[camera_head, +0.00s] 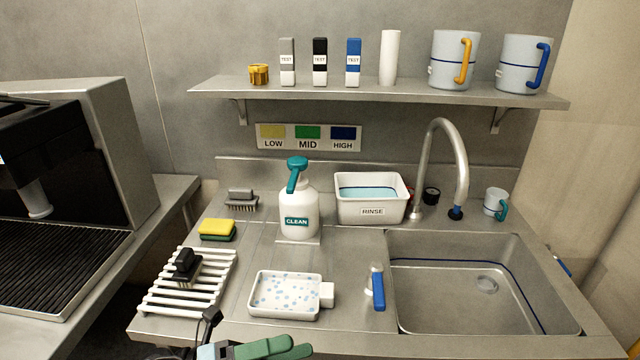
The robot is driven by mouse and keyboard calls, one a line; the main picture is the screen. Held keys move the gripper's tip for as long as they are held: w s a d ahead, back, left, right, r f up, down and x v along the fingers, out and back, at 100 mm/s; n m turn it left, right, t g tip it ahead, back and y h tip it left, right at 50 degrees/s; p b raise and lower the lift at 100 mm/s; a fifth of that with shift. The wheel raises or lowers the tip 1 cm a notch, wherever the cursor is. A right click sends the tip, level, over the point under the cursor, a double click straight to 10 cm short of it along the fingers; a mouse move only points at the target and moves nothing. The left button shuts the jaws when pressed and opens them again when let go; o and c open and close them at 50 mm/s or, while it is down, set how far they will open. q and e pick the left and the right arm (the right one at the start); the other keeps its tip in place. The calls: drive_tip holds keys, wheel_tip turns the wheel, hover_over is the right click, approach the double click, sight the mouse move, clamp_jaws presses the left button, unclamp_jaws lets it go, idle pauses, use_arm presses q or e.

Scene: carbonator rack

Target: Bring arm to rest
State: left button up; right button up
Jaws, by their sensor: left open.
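My left gripper (299,346) shows at the bottom edge of the head view, with green fingers pointing right. It is open, and I see nothing between the fingers. It is in front of the counter's near edge, below the white speckled tray (262,312). Most of the hand and the arm behind it are cut off by the frame. My right gripper is not in view.
A white slatted rack (158,297) with a black-handled brush (186,262) lies at the left. A CLEAN pump bottle (299,211), a RINSE tub (345,211) and a curved faucet (452,137) stand behind. The sink (440,300) is at the right.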

use_arm(q)
drive_tip(key=s+a+f+n+t+y+p, duration=0.1)
drive_tip(key=a+f+n+t+y, duration=0.55)
drive_tip(key=n, duration=0.75)
drive_tip(key=s+a+f+n+t+y, duration=0.1)
drive_tip(key=a+f+n+t+y, duration=0.2)
drive_tip(key=f+n+t+y, duration=0.75)
drive_tip(key=s+a+f+n+g+y, duration=0.1)
drive_tip(key=s+a+f+n+g, duration=0.1)
drive_tip(key=s+f+n+g, duration=0.3)
drive_tip(key=s+a+f+n+g+y+p, duration=0.1)
drive_tip(key=s+a+f+n+g, duration=0.2)
drive_tip(key=s, duration=1.1)
wheel_tip(320, 180, down, 5)
drive_tip(key=n+g, duration=0.2)
drive_tip(key=n, duration=0.3)
drive_tip(key=shift+a+f+g, duration=0.2)
drive_tip(key=shift+a+g, duration=0.1)
drive_tip(key=shift+g, duration=0.1)
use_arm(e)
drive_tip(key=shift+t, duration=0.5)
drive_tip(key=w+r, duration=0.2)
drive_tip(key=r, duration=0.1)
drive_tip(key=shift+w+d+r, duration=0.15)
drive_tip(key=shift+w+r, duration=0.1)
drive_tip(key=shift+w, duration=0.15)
